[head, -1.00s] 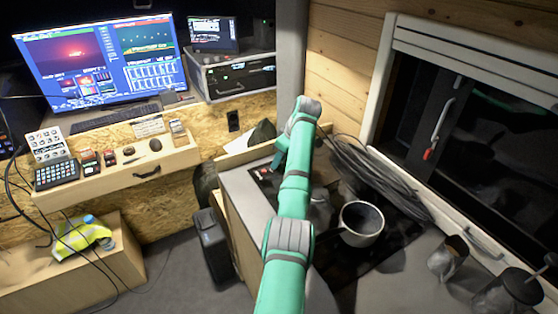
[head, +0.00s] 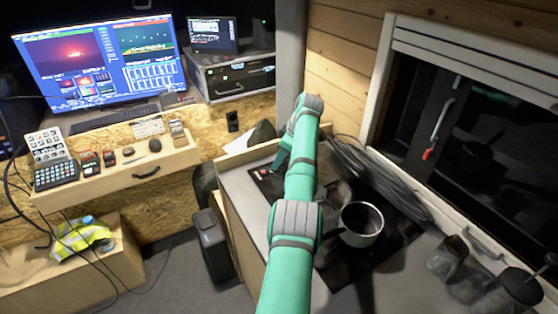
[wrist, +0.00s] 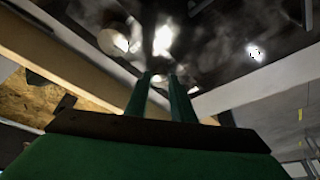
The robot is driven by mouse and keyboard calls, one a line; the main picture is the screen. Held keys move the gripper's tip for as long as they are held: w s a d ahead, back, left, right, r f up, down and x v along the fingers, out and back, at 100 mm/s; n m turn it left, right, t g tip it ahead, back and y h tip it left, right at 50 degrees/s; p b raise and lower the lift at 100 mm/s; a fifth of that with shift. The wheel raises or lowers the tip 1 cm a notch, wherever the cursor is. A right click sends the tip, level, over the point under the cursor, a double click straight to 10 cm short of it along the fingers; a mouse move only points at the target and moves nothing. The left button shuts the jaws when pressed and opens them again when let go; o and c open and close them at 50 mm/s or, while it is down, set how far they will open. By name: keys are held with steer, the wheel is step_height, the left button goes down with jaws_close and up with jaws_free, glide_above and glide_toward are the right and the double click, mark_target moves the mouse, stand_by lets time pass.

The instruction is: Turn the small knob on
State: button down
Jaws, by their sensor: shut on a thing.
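My gripper (head: 280,160) reaches down at the far left end of the black cooktop (head: 345,275), beside a small red detail on the panel. In the wrist view its two green fingers (wrist: 160,77) are close together with a narrow gap. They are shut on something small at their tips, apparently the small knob. The knob itself is hidden by the fingers, and I cannot make out which way it points.
A pot (head: 361,224) stands on the cooktop, right of my arm. A bundle of dark cables (head: 375,180) lies behind it along the window wall. Dark canisters (head: 447,259) stand at the right. A desk with monitors (head: 100,60) is at the left.

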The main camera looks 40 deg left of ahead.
steer(key=c, duration=1.5)
jaws_free()
steer(key=shift+r, duration=0.1)
steer(key=v, duration=1)
steer(key=shift+d+r, duration=0.15)
steer(key=shift+r, duration=0.15)
